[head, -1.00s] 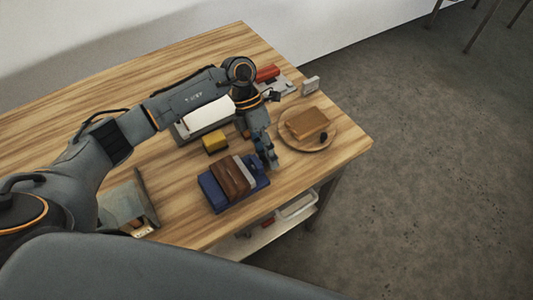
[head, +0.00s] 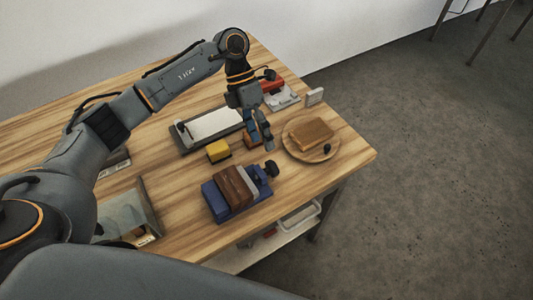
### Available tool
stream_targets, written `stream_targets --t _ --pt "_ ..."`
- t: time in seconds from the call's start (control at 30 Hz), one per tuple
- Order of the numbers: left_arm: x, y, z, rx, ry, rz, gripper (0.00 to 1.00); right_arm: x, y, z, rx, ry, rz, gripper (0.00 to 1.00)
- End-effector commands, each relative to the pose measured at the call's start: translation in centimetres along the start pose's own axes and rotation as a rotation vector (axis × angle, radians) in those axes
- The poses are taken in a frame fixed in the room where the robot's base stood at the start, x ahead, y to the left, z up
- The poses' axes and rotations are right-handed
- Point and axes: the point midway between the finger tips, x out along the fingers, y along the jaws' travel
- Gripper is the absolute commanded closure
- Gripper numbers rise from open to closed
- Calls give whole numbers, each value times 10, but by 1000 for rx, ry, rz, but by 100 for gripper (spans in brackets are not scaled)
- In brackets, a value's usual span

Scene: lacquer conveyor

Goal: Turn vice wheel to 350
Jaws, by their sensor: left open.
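The blue vice (head: 211,201) stands near the front edge of the wooden table, with a brown block (head: 233,187) clamped between its jaws. Its dark vice wheel (head: 271,169) shows at the vice's right end. I cannot read any dial or number on it. My left gripper (head: 261,143) hangs above the table, pointing down, behind the wheel and apart from it. It is open, and I see nothing held in it. My right gripper is not in view.
A round wooden plate (head: 295,152) with a brown block (head: 311,134) is on the right. A yellow block (head: 218,151), a white-topped sharpening stone (head: 214,124) and a red-and-white device (head: 285,100) stand behind the vice. A glassy bin (head: 130,209) is at left. The table's front right has free room.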

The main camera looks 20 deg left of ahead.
Motion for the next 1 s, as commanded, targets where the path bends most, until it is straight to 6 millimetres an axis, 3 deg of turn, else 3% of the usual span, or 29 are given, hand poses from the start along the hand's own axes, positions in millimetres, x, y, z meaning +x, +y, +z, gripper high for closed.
stream_targets --t 0.1,0.27,0.83,1.0 --pt "-21 1 0 -1 -2 2 35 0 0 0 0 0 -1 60" --pt "-35 0 0 0 0 0 35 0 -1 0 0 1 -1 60" --pt "-38 0 0 0 1 0 35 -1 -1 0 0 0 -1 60" --pt "-59 -13 0 0 0 0 35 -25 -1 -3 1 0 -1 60"
